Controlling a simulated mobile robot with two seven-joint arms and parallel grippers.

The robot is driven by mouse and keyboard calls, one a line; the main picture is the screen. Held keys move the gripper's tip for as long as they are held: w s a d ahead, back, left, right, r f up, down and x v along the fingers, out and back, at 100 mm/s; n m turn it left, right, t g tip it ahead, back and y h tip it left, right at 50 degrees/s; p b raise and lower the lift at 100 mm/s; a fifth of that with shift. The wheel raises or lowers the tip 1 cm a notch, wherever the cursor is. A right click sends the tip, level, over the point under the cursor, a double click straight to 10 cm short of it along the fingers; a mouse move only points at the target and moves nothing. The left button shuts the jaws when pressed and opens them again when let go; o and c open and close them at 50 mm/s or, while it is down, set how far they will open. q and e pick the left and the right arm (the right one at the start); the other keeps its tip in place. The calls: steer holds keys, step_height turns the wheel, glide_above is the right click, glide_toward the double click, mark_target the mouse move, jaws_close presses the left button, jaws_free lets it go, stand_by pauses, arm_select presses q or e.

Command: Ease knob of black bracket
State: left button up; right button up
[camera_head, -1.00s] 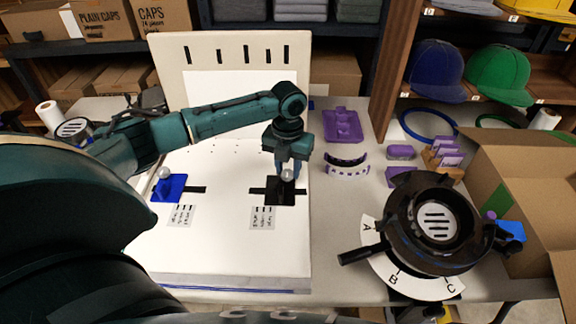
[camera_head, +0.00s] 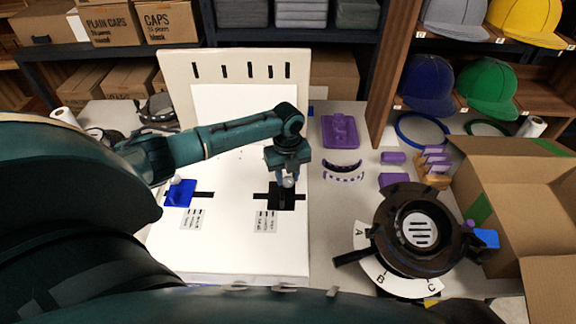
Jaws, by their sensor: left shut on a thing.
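The black bracket (camera_head: 289,202) lies on the right part of the white board (camera_head: 230,250), over a dark slot. Its pale round knob (camera_head: 288,183) stands on top. My left gripper (camera_head: 287,178) comes down from above and is shut on the knob; its fingers partly hide it. The blue bracket (camera_head: 180,193) with its own pale knob (camera_head: 176,180) sits at the left of the board on another slot. My right gripper is not in view.
A dark round clamp device (camera_head: 420,232) with a lettered white dial stands at the right, beside an open cardboard box (camera_head: 515,190). Purple parts (camera_head: 341,131) lie behind it. A slotted cream panel (camera_head: 238,68) stands upright behind the board.

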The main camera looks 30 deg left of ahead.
arm_select(q)
steer(key=shift+r+n+p, duration=0.25)
steer(key=shift+n+p, duration=0.5)
steer(key=shift+n, duration=0.25)
steer(key=n+p, duration=0.2)
steer(key=n, duration=0.1)
steer(key=shift+a+n, duration=0.1)
steer(key=shift+n, duration=0.2)
steer(key=shift+s+f+n+p, duration=0.1)
steer(key=shift+n+p, duration=0.75)
steer(key=shift+n, duration=0.25)
steer(key=shift+f+n+p, duration=0.1)
steer(key=shift+n+p, duration=0.3)
steer(key=shift+n, duration=0.4)
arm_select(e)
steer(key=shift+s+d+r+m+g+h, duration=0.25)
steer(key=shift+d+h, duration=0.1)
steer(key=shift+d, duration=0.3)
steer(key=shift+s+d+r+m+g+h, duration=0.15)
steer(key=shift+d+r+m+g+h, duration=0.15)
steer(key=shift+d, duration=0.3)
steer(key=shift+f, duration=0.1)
arm_select(q)
steer(key=o, duration=1)
